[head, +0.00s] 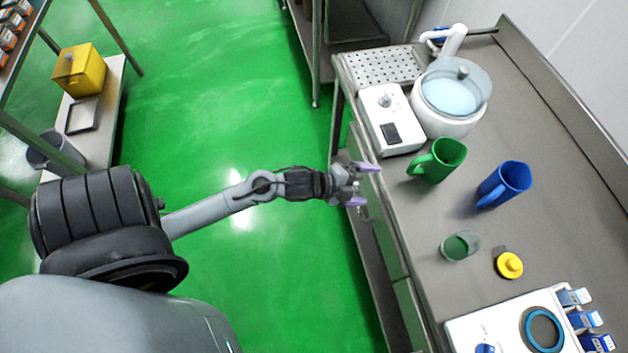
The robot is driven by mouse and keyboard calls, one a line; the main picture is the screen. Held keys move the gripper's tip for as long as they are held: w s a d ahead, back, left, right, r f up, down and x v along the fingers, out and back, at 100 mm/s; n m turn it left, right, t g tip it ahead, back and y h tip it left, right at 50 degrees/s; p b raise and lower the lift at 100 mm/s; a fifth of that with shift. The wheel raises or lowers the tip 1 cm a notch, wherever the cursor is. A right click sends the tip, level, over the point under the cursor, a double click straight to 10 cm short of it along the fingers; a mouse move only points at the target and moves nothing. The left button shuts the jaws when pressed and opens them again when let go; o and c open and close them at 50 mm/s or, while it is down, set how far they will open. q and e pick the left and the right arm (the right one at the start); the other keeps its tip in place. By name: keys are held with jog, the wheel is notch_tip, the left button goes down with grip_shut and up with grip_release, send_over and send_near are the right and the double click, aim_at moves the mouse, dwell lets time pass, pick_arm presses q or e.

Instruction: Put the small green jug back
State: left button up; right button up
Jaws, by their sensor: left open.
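A small green jug (440,160) stands upright on the steel counter, its handle on the left side. A blue jug (505,185) stands to its right. My left gripper (362,184) is open and empty at the counter's left edge, with its purple-tipped fingers apart. It is to the left of the green jug and does not touch it. My right gripper is out of view.
A white machine with a clear bowl (450,95) and a control box (391,118) stand behind the jugs. A greenish glass (461,246), a yellow lid (509,265) and a white device (520,325) are nearer. Some counter (560,240) is clear at right.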

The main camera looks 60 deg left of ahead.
pick_arm(q)
jog(key=s+d+n+g+y, duration=0.2)
jog(key=s+n+g, duration=0.2)
jog(key=s+n, duration=0.3)
jog(key=s+d+n+g+y, duration=0.1)
jog(key=s+d+n+g, duration=0.1)
jog(key=s+n+g, duration=0.2)
jog(key=s+n, duration=0.3)
jog(key=s, duration=0.3)
jog(key=shift+s+f+g+y, duration=0.3)
jog(key=shift+s+g+y, duration=0.1)
jog(key=shift+r, duration=0.1)
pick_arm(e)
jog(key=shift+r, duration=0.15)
